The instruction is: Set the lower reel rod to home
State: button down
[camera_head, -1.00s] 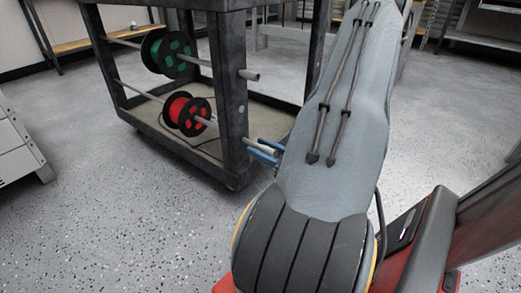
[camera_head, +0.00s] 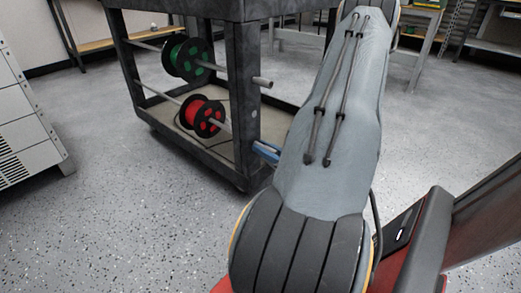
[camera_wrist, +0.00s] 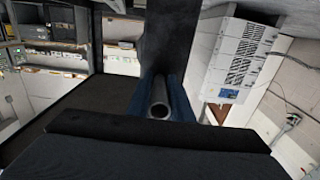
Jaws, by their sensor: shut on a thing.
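The lower reel rod (camera_head: 158,93) is a grey bar running through the cart's lower part. It carries a red reel (camera_head: 203,117) with black flanges. My gripper (camera_head: 266,152) is at the rod's near end, close beside the cart's front corner post, with its blue fingers partly hidden by my arm. In the wrist view, the rod's hollow round end (camera_wrist: 160,110) sits between the blue fingers of my gripper (camera_wrist: 161,98), which are shut on it.
The upper rod (camera_head: 262,83) carries a green reel (camera_head: 188,59) and sticks out past the dark corner post (camera_head: 243,110), above my gripper. A white cabinet (camera_head: 28,115) stands at the left. The floor in front of the cart is clear.

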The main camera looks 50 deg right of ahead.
jog(key=c, duration=1.6)
grip_release()
jog(key=shift+s, duration=0.1)
jog(key=shift+s+p, duration=1.8)
jog(key=shift+s, duration=2.05)
